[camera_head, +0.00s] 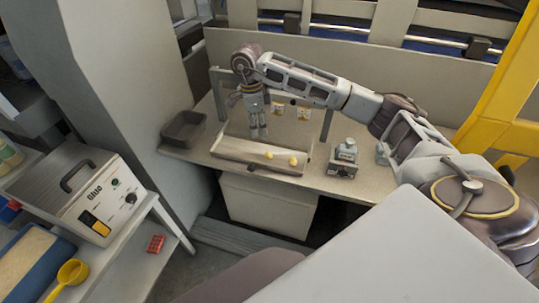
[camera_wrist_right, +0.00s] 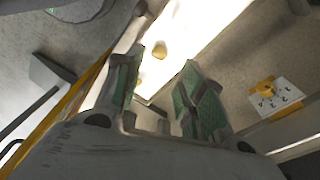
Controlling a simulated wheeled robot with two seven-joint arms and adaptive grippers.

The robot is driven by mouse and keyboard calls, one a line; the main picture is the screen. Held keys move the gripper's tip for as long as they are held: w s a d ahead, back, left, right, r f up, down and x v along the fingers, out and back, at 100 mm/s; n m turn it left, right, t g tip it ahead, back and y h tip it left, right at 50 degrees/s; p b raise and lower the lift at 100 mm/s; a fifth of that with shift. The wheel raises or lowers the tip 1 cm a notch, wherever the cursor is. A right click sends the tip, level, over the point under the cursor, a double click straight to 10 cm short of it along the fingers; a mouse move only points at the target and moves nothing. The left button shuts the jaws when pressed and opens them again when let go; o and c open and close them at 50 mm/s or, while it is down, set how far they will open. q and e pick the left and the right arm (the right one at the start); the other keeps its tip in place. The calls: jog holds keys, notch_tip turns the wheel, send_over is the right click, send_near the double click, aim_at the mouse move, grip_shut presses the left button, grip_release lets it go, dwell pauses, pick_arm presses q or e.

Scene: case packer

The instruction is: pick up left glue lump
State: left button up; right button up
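Two small yellow glue lumps lie on a shallow beige tray (camera_head: 228,151) on the workbench. The left glue lump (camera_head: 268,155) is near the tray's middle, and the right glue lump (camera_head: 293,161) is a little to its right. My right gripper (camera_head: 259,134) points down behind the left lump, apart from it. In the right wrist view its green-padded fingers (camera_wrist_right: 162,64) are spread with nothing between them. One yellow lump (camera_wrist_right: 159,50) shows beyond the fingertips on the bright tray surface; I cannot tell which one. My left gripper is not in view.
A dark open bin (camera_head: 183,128) stands left of the tray. A small grey device (camera_head: 344,157) stands to its right. Two small white pieces with yellow parts (camera_head: 304,114) are behind. A frame post (camera_head: 326,125) rises near the tray. A glue machine (camera_head: 92,200) sits lower left.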

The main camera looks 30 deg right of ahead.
jog(key=shift+d+r, duration=0.2)
jog(key=shift+d, duration=0.2)
jog(key=shift+f, duration=0.1)
